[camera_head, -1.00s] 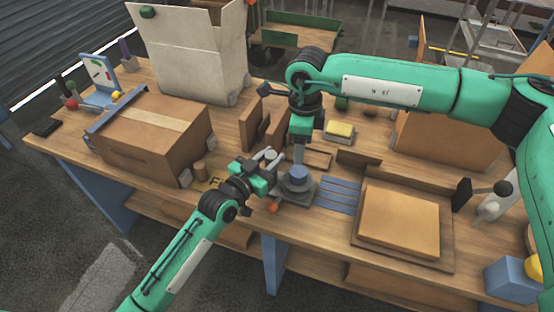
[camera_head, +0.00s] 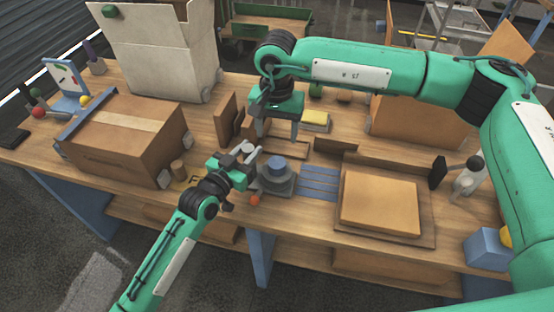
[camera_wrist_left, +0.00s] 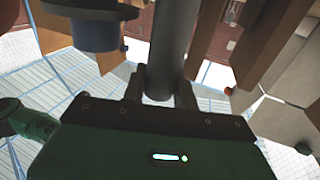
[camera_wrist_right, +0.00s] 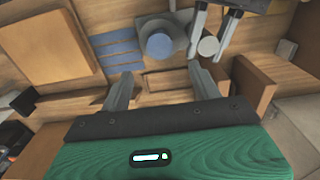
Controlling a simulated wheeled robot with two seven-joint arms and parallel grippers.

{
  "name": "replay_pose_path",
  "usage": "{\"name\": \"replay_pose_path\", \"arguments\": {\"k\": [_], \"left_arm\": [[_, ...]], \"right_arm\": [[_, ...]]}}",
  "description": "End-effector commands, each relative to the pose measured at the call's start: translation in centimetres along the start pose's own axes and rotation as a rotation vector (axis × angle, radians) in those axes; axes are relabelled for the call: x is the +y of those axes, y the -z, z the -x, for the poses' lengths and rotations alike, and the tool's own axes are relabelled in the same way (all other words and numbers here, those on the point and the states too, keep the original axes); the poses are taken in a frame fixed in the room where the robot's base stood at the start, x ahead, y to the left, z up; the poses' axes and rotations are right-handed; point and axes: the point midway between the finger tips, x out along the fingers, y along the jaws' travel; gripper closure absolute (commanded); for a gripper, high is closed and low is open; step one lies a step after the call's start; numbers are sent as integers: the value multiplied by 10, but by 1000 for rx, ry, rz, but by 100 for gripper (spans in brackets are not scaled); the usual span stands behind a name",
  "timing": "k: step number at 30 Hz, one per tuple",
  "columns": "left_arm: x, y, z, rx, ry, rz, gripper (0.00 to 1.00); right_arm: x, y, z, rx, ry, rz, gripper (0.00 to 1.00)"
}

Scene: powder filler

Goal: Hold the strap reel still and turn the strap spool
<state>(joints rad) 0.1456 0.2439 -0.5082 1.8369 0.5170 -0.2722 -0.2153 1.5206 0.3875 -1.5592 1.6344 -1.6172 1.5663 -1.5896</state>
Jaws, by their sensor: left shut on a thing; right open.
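The strap reel (camera_head: 275,181) is a grey base on the bench. The blue round strap spool (camera_head: 277,162) stands on it; both also show in the right wrist view, the spool (camera_wrist_right: 159,45) above the middle. My left gripper (camera_head: 250,155) is shut on an upright grey post beside the spool. The post (camera_wrist_left: 171,45) stands between its fingers in the left wrist view, and its round top (camera_wrist_right: 208,46) shows in the right wrist view. My right gripper (camera_head: 276,139) is open and empty, pointing down, behind and above the spool and apart from it.
Blue straps (camera_head: 319,181) lie right of the reel, then a flat cardboard stack (camera_head: 380,202) on a tray. A large carton (camera_head: 125,140) stands left. Upright brown panels (camera_head: 226,118) and a yellow-topped block (camera_head: 315,119) stand behind. A small orange ball (camera_head: 255,199) is in front.

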Motion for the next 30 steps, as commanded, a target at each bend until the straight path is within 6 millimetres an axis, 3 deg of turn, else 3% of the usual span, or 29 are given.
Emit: {"name": "replay_pose_path", "arguments": {"k": [15,24,30], "left_arm": [[0,0,0,0,0,0,100],[0,0,0,0,0,0,100],[0,0,0,0,0,0,100]], "right_arm": [[0,0,7,1,0,762,37],[1,0,5,-1,-1,931,37],[1,0,-21,-3,-2,936,37]]}}
